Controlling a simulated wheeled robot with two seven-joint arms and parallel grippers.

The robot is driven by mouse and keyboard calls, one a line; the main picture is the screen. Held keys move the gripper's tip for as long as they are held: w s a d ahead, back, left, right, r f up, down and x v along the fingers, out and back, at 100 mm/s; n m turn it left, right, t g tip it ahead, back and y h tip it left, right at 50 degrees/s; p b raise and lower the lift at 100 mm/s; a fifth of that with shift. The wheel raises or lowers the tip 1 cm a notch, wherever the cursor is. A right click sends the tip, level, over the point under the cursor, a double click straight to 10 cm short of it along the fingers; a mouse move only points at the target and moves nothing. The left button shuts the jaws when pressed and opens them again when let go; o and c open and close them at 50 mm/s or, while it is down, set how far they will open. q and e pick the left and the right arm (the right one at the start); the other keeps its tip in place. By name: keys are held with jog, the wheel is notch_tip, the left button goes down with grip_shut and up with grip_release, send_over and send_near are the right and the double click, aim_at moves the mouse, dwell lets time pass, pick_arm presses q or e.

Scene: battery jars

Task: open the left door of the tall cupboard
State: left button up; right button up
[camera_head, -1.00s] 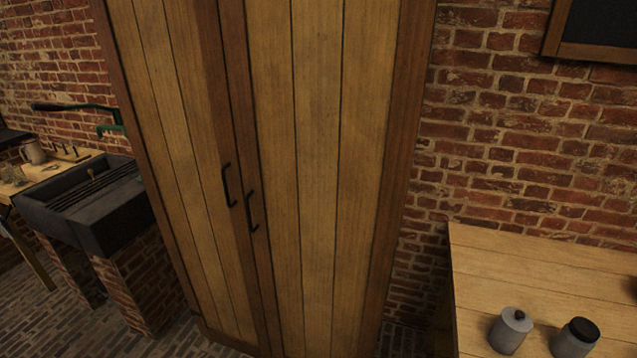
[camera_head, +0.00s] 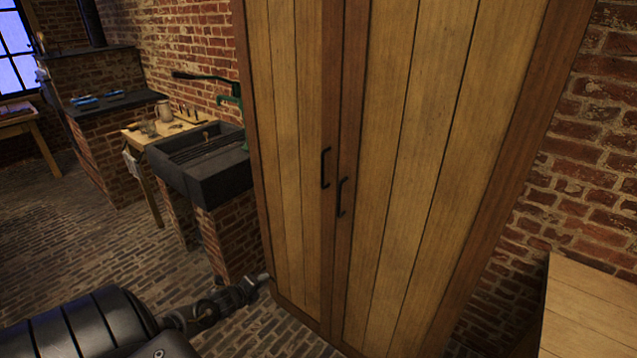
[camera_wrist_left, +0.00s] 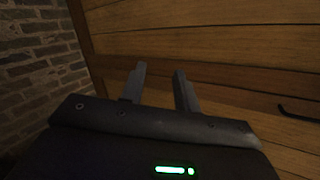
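The tall wooden cupboard stands in the middle of the head view. Its left door (camera_head: 287,130) and right door (camera_head: 420,150) are both closed. The left door has a black bar handle (camera_head: 325,168) near the centre seam, beside the right door's handle (camera_head: 342,197). My left gripper (camera_head: 266,279) is low in front of the left door's lower left edge, below and left of the handle, not touching it. In the left wrist view its two fingers (camera_wrist_left: 160,84) are apart with nothing between them, facing the planks; a dark handle (camera_wrist_left: 300,110) shows at the right edge. My right gripper is not seen.
A dark stone sink (camera_head: 205,170) on brick supports stands left of the cupboard, with a small wooden table (camera_head: 150,135) beyond it. A wooden bench (camera_head: 590,310) is at the lower right. The brick floor (camera_head: 110,240) at left is clear.

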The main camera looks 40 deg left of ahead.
pick_arm(q)
jog(key=w+d+r+m+t+h, duration=0.2)
jog(key=w+r+m, duration=0.3)
jog(key=r, duration=0.7)
jog(key=w+d+r+m+t+h, duration=0.25)
jog(key=r+m, duration=0.45)
jog(key=r, duration=0.5)
jog(key=w+d+r+m+t+h, duration=0.15)
jog(key=w+r+m, duration=0.35)
jog(key=r, duration=0.7)
jog(key=w+d+m+p, duration=0.1)
jog(key=w+p, duration=0.3)
jog(key=w, duration=0.5)
jog(key=shift+w+p, duration=0.3)
jog(key=shift+d, duration=0.1)
jog(key=shift+c, duration=0.2)
grip_shut()
